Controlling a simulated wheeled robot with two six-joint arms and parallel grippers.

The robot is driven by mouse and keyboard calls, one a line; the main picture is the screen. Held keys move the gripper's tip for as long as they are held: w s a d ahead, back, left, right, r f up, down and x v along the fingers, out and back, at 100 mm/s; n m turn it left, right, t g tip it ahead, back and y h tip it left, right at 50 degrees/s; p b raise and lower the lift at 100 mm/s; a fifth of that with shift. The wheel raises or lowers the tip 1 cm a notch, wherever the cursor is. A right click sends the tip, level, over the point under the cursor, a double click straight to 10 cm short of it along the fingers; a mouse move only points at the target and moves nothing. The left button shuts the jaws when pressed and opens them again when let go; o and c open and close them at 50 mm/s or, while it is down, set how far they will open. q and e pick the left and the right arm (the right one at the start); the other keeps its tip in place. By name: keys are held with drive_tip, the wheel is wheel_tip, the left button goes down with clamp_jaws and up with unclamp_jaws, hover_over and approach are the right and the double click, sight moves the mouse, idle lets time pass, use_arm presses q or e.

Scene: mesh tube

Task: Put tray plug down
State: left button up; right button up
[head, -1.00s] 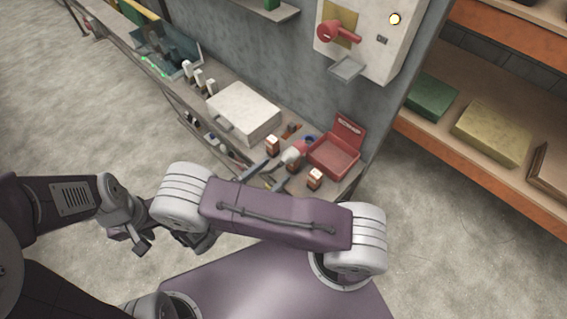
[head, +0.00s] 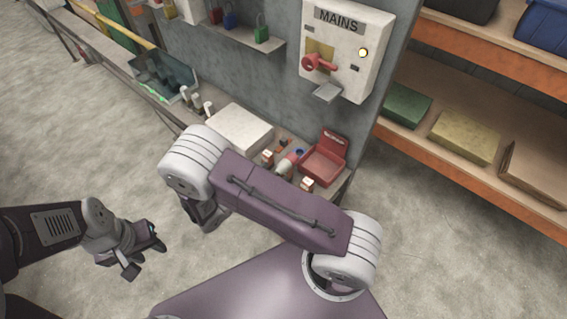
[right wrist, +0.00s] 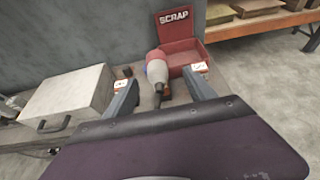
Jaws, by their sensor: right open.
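The plug (head: 289,163), with a pale body and a red end, is on the bench beside the red scrap box (head: 322,166). In the right wrist view the plug (right wrist: 157,69) is between the two spread fingers of my right gripper (right wrist: 162,94), beyond their tips or level with them; I cannot tell which. No grip on it shows. My left gripper (head: 143,254) is open and empty, low at the left over the floor, away from the bench.
A pale case with a handle (right wrist: 70,98) lies left of the plug. Small orange-and-white blocks (head: 307,184) stand close around it. The MAINS box (head: 345,50) with a red lever is on the wall above. Shelves (head: 480,110) stand at the right.

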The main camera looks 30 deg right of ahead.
sight(283, 164)
drive_tip(key=x, duration=0.4)
drive_tip(key=shift+w+a+f, duration=0.15)
drive_tip(key=shift+w, duration=0.15)
drive_tip(key=shift+w+d+f+p, duration=0.1)
drive_tip(key=shift+d+p, duration=0.15)
drive_tip(key=shift+p, duration=0.05)
drive_tip(key=x, duration=0.1)
drive_tip(key=p+x, duration=0.1)
drive_tip(key=x, duration=0.3)
drive_tip(key=shift+w+d+r, duration=0.2)
drive_tip(key=shift+r, duration=0.05)
drive_tip(key=shift+s+a, duration=0.1)
drive_tip(key=shift+r, duration=0.1)
drive_tip(key=shift+c, duration=1.2)
use_arm(q)
drive_tip(key=shift+w+d+r, duration=0.1)
drive_tip(key=shift+w+r, duration=0.05)
drive_tip(key=shift+r, duration=0.3)
drive_tip(key=shift+w+d+r, duration=0.1)
drive_tip(key=shift+w+r, duration=0.05)
drive_tip(key=shift+r, duration=0.25)
use_arm(e)
clamp_jaws()
